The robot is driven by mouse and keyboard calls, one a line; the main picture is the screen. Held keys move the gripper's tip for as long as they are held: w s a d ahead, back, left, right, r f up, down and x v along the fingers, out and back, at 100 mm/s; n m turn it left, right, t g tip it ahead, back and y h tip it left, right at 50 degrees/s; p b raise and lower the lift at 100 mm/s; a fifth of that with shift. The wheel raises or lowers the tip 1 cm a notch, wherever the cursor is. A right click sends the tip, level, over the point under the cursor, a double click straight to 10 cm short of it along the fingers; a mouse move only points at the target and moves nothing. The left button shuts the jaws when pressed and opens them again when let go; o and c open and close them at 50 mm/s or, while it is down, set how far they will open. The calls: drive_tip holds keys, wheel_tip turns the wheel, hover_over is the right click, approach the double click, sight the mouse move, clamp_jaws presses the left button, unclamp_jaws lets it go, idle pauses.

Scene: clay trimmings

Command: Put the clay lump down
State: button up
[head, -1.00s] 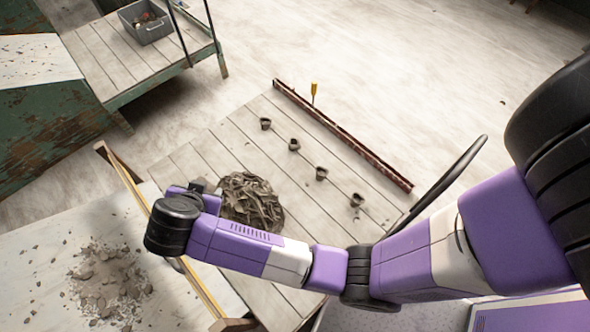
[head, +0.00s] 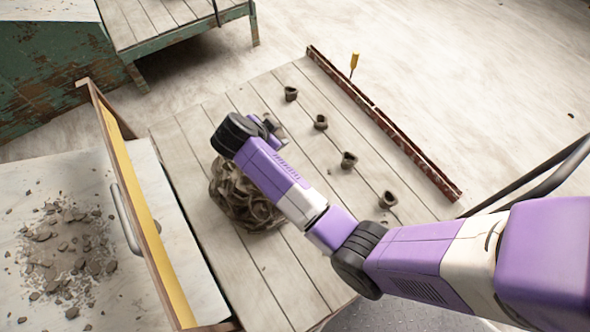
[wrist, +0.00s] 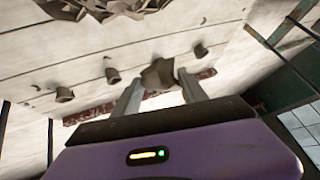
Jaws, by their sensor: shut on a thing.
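The grey-brown clay lump (wrist: 158,73) is between the two fingertips of my gripper (wrist: 161,88) in the wrist view. My gripper is shut on it. In the head view my gripper (head: 272,126) is over the planked table (head: 260,275), at the far edge of the big clay heap; the wrist partly hides the lump there. The lump's height above the planks is hard to tell.
Several small dark cup-shaped pieces, one nearest the gripper (head: 291,94), stand in a row right of it. A rusty rail (head: 385,125) edges the table. A clay heap (head: 240,200) lies under my wrist. A yellow-faced board (head: 150,230) stands at left, beside scattered trimmings (head: 75,240).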

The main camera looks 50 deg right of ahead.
sight(281, 132)
drive_tip(key=shift+m+g, duration=0.4)
drive_tip(key=shift+m, duration=0.1)
drive_tip(key=d+f, duration=0.2)
drive_tip(key=d, duration=0.1)
drive_tip(key=shift+d+f+b, duration=0.2)
drive_tip(key=shift+d+b, duration=0.05)
drive_tip(key=shift+b, duration=0.15)
wheel_tip(281, 132, down, 14)
drive_tip(key=b, duration=0.6)
drive_tip(key=shift+f, duration=0.15)
drive_tip(key=shift+f+b, duration=1.35)
drive_tip(key=shift+f, duration=1.25)
drive_tip(key=shift+f, duration=0.15)
drive_tip(key=o, duration=1.5)
drive_tip(key=shift+s, duration=0.1)
drive_tip(key=shift+r, duration=0.3)
drive_tip(key=p+v, duration=0.5)
drive_tip(key=v, duration=0.6)
drive_tip(key=shift+a+r, duration=0.15)
drive_tip(key=shift+a, duration=0.25)
drive_tip(key=shift+s+d, duration=0.1)
